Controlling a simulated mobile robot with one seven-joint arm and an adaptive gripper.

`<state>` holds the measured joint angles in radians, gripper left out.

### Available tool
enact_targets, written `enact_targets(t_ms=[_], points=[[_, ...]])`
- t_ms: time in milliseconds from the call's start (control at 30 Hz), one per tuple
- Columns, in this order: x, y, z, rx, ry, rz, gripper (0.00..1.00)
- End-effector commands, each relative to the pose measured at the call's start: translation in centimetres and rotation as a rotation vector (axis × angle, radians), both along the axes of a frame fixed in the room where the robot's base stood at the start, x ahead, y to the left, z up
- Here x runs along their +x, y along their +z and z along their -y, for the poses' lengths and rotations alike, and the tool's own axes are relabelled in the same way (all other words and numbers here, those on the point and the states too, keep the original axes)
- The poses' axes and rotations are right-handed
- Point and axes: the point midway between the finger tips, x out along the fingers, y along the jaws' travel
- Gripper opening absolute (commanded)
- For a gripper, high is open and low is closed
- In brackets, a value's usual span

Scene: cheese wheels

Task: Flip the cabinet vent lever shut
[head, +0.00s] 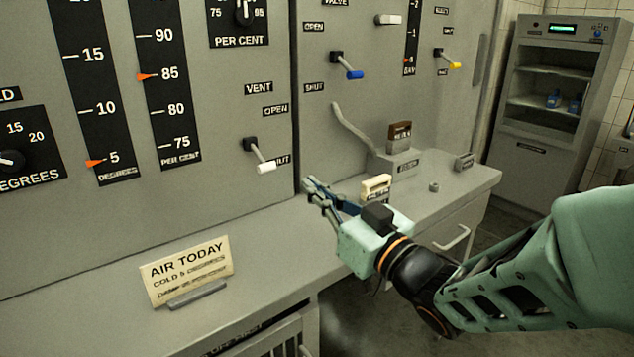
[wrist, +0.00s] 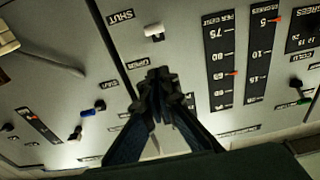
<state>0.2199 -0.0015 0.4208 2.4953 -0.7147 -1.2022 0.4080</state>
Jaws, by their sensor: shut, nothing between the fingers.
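The vent lever (head: 264,165) has a dark pivot and a white tip, on the left grey panel under the VENT and OPEN labels. It slants down and right, its white tip beside a SHUT label that it partly covers. In the wrist view, the lever's white tip (wrist: 153,31) shows beyond the fingertips, near the SHUT label. My gripper (head: 312,186) is shut and empty, to the right of the lever and a little below it, apart from it. The closed fingertips also show in the wrist view (wrist: 160,82), where they may hide the lever's pivot.
A blue-tipped lever (head: 349,70) and a yellow-tipped lever (head: 449,60) stick out from the right panel. Below my gripper is a grey counter ledge (head: 250,240) with an AIR TODAY card (head: 187,270) at left. A cream block (head: 376,187) stands behind my wrist.

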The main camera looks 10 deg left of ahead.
Motion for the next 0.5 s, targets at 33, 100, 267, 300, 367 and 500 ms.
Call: enact_targets(t_ms=[33,100,267,300,367,500], points=[[0.2,0.1,-0.3,0.000,0.002,0.003,0.00],[0.7,0.2,-1.0,0.000,0.003,0.002,0.00],[2.7,0.5,-3.3,0.002,0.003,-0.001,0.00],[3.2,0.6,-4.0,0.004,0.005,-0.001,0.00],[4.1,0.8,-5.0,0.003,0.004,-0.001,0.00],[5.9,1.2,-7.1,0.003,0.004,-0.002,0.00]])
